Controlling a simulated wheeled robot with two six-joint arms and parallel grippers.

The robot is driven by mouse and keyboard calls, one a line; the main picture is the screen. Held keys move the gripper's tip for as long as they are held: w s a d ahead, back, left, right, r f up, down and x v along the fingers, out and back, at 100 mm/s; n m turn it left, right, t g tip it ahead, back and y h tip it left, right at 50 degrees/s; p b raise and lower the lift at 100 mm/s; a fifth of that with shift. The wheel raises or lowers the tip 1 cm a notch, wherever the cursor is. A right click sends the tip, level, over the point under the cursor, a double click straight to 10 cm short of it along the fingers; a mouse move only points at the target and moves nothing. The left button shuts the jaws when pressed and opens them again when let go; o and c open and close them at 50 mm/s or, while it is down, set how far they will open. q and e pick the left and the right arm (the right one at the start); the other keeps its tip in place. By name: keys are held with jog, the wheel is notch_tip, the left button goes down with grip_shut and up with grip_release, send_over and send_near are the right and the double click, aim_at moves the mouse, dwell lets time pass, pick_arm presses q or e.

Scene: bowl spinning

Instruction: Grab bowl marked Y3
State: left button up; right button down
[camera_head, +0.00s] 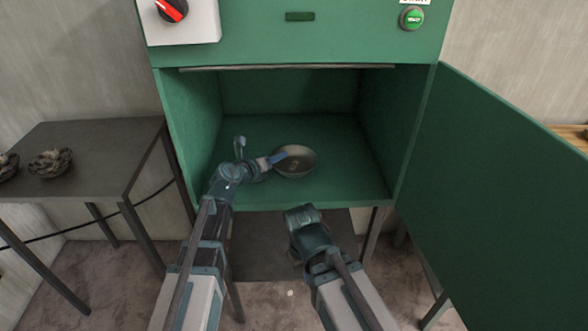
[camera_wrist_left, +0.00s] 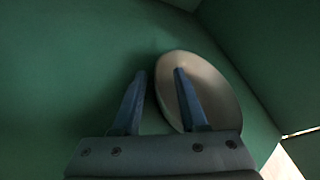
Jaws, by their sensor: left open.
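A dull metal bowl (camera_head: 297,163) sits on the floor of the open green cabinet; a faint mark shows inside it, but I cannot read it. My left gripper (camera_head: 277,158) reaches into the cabinet at the bowl's left edge. In the left wrist view the gripper (camera_wrist_left: 159,74) is open, with the bowl (camera_wrist_left: 220,88) at the right. One finger is over the bowl's inside and the other is outside the rim, so the near rim lies between them. I cannot tell whether they touch it. My right gripper (camera_head: 302,216) is below the cabinet's front edge, its fingers hidden.
A dark side table (camera_head: 100,150) at the left holds dark bowls (camera_head: 50,162) with contents. A red knob (camera_head: 172,10) and green button (camera_head: 411,17) are above.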

pick_arm(q)
jog(key=shift+s, duration=0.1)
grip_shut()
jog(key=shift+r, duration=0.1)
dwell(0.3)
notch_tip(320, 180, up, 10)
jog(key=p, duration=1)
